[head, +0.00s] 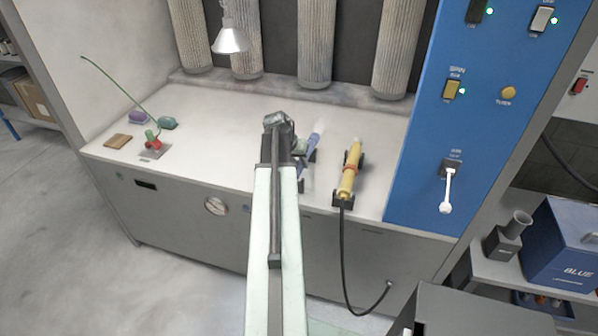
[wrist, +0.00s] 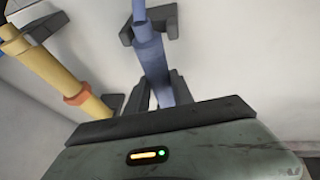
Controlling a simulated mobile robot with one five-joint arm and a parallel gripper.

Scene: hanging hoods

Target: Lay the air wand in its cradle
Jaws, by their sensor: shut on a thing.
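A blue wand (wrist: 153,62) runs up from between the dark fingers of my gripper (wrist: 164,95) in the wrist view. My gripper is shut on it. In the head view the blue wand (head: 313,143) shows just right of my gripper (head: 290,140), its pale tip toward the back of the bench. A dark cradle block (wrist: 127,33) lies at the wand's far part. I cannot tell whether the wand rests in it or sits just above. My arm and gripper hide part of the wand and cradle in the head view.
A yellow wand (head: 350,172) with a black hose (head: 343,250) lies in dark holders close to the right. A blue switch panel (head: 425,130) stands further right. A lamp (head: 229,38) hangs above. The bench top (head: 215,130) left of my arm is clear; small coloured items lie further left.

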